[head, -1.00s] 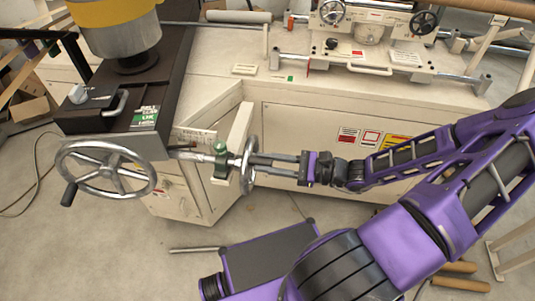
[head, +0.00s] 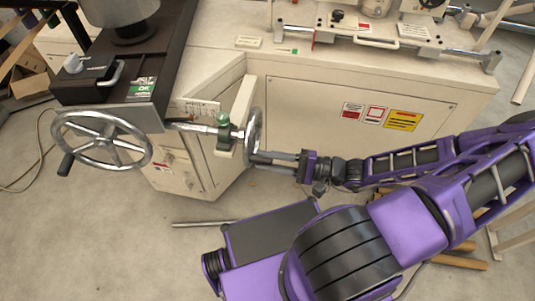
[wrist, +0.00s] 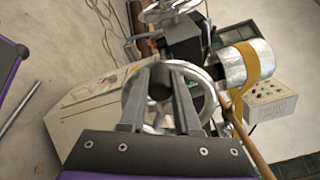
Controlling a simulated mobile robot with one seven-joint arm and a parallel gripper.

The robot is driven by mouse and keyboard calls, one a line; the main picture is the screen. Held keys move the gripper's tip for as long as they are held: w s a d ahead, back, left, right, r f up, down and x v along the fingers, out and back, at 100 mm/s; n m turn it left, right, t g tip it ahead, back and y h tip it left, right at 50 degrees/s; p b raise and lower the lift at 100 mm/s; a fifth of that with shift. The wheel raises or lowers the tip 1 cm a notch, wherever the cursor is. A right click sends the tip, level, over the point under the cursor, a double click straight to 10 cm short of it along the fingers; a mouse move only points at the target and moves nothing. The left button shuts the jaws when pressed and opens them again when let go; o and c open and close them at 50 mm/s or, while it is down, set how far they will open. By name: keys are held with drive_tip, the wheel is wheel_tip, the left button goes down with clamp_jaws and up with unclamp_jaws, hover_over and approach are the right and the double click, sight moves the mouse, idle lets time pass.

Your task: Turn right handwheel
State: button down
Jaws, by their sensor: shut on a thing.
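The right handwheel (head: 254,125) shows nearly edge-on in the head view, a chromed ring on a shaft with a green-topped fitting (head: 223,119) beside it. In the wrist view the handwheel's rim (wrist: 129,103) shows behind my fingers. My gripper (head: 256,158) reaches in from the right at the wheel's lower part. In the wrist view my gripper (wrist: 159,82) is shut on the wheel's dark handle (wrist: 158,86), which sits between the two fingers. The fingers hide part of the wheel.
A left handwheel (head: 70,120) with a black handle stands at the left, below a dark machine box (head: 100,85). The pale cabinet (head: 300,110) lies behind my arm. A metal rod (head: 205,223) lies on the floor. Wooden pieces lie at the lower right.

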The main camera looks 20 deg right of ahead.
sight(250, 164)
wheel_tip(250, 164, down, 2)
drive_tip(key=n, duration=0.3)
drive_tip(key=shift+f+b, duration=0.2)
drive_tip(key=shift+b, duration=0.2)
drive_tip(key=shift+w+d+f+n+b, duration=0.15)
drive_tip(key=shift+f+n, duration=0.2)
drive_tip(key=shift+n, duration=0.25)
drive_tip(key=shift+s+f+n+b, duration=0.15)
drive_tip(key=shift+f+n, duration=0.15)
drive_tip(key=shift+n, duration=0.3)
drive_tip(key=shift+w, duration=0.15)
drive_tip(key=c, duration=0.6)
unclamp_jaws()
drive_tip(key=v, duration=1.7)
drive_tip(key=shift+d+p, duration=0.2)
drive_tip(key=shift+p, duration=0.15)
